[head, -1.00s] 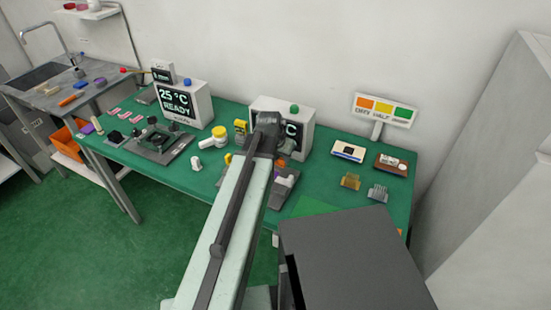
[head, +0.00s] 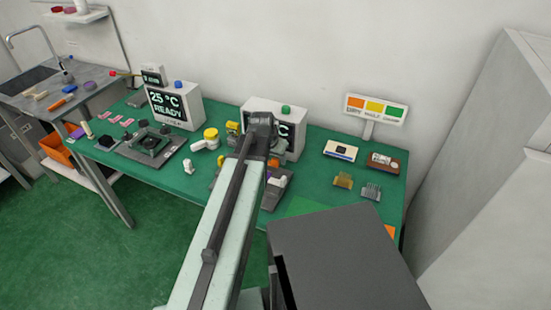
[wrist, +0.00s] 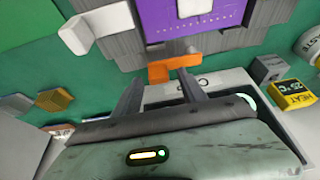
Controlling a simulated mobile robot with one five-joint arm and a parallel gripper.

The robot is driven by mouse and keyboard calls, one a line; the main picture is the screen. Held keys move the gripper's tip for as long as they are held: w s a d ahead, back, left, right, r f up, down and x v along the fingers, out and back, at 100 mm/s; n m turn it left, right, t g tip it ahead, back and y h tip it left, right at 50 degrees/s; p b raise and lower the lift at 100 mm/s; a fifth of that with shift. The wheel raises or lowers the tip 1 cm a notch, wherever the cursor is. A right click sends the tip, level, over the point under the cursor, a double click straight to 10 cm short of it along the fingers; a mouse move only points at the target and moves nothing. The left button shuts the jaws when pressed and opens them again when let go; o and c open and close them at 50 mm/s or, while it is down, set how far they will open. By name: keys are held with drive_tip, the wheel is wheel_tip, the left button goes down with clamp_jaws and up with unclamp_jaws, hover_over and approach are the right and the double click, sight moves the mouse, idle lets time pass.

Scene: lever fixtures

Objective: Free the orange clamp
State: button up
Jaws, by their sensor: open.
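The orange clamp (wrist: 172,68) shows in the wrist view as a short bar with a bent end, at the edge of a grey fixture (wrist: 130,52). A purple plate (wrist: 195,18) lies on that fixture. A white lever (wrist: 92,30) sticks out at its left side. My gripper (wrist: 160,78) is open, its two fingers pointing at the clamp with the clamp just beyond and between the tips. I cannot tell whether they touch. In the head view my arm hides much of the fixture; a bit of orange (head: 274,163) shows beside it.
The green bench (head: 310,180) holds a display box (head: 172,105) on the left and another behind my arm. A yellow-topped white item (head: 207,138), a brass block (head: 343,180) and a grey heat sink (head: 371,191) stand nearby. A yellow timer (wrist: 292,93) is at right in the wrist view.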

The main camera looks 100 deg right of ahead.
drive_tip(key=p+v, duration=0.7)
drive_tip(key=shift+r, duration=0.35)
drive_tip(key=shift+w+a, duration=0.1)
drive_tip(key=shift+a, duration=0.05)
